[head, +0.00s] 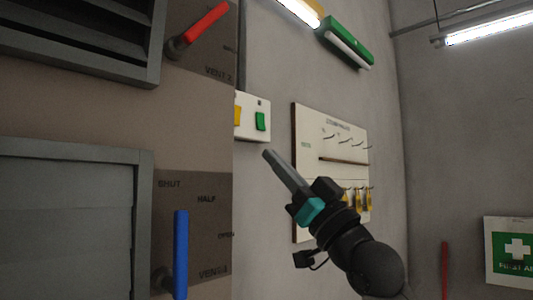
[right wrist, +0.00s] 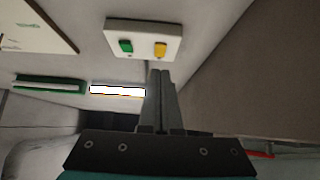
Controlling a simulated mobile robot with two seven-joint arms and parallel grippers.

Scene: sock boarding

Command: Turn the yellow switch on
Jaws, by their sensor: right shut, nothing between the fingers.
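The yellow switch (head: 238,115) sits on a white switch plate (head: 252,131) on the wall, partly hidden by the edge of the brown panel in the head view. A green switch (head: 260,121) is beside it on the same plate. In the right wrist view the yellow switch (right wrist: 160,49) and green switch (right wrist: 126,46) both show in full on the plate. My right gripper (head: 267,154) is shut and empty, its fingertips below and a little right of the plate, apart from it. In the wrist view the fingertips (right wrist: 159,71) point toward the yellow switch. My left gripper is not in view.
A brown panel (head: 200,120) with a red lever (head: 205,24) and a blue lever (head: 181,250) stands at the left. A pegboard (head: 310,130) with hooks and yellow tags hangs right of the plate. A first aid sign (head: 510,245) is far right.

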